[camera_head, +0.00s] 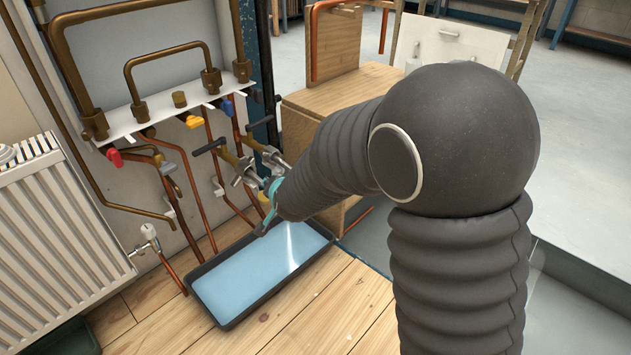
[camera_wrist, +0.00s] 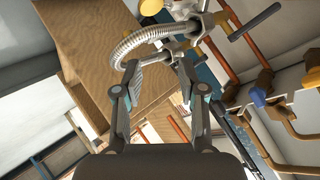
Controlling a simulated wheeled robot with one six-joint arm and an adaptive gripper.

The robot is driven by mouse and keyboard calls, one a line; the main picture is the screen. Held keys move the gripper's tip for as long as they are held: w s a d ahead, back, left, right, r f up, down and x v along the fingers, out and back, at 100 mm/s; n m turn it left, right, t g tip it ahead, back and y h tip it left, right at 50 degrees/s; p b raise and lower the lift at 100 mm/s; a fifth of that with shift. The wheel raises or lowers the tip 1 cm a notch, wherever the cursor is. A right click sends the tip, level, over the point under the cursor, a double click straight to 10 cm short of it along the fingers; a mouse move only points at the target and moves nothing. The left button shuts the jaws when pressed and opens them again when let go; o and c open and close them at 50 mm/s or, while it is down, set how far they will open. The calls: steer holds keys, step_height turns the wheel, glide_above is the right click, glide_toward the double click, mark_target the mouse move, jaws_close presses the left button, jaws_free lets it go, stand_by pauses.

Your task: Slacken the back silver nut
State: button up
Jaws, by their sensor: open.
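A braided silver hose (camera_wrist: 145,42) curves in a loop in the wrist view, with silver fittings at its ends. A lower silver nut (camera_wrist: 168,57) lies just ahead of my gripper (camera_wrist: 158,68), between the lines of its two fingers. I cannot tell whether a finger touches it. A second silver fitting (camera_wrist: 184,29) is higher up by the dark-handled valve. My gripper is open with nothing clamped. In the head view my gripper (camera_head: 271,192) is beside the silver valve fittings (camera_head: 244,171), and my arm hides part of that area. Which nut is the back one is hard to tell.
A blue-bottomed dark tray (camera_head: 262,270) lies on the wood floor below. Copper pipes and a white bracket (camera_head: 165,113) stand behind. A white radiator (camera_head: 60,230) is at left, a wooden box (camera_head: 345,95) behind my arm. Front floor is clear.

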steer(key=s+d+r+n+g, duration=0.1)
steer(key=s+d+r, duration=0.5)
steer(key=d, duration=0.4)
steer(key=shift+d+r+n+g+h, duration=0.15)
steer(key=shift+r+n+g+h, duration=0.15)
steer(key=shift+r, duration=0.4)
steer(key=s+d+f+n+g+h+p, duration=0.15)
steer(key=s+d+n+g, duration=0.3)
steer(key=s, duration=0.75)
steer(key=s+d+r+m+t+h+p, duration=0.1)
steer(key=s+d+r+m+h+p, duration=0.1)
steer(key=s+d+r+p, duration=0.7)
steer(key=s+d+r, duration=0.3)
steer(key=d+r, duration=0.1)
steer(key=r, duration=0.3)
steer(key=shift+s+d+r, duration=0.25)
steer(key=shift+d+r, duration=0.1)
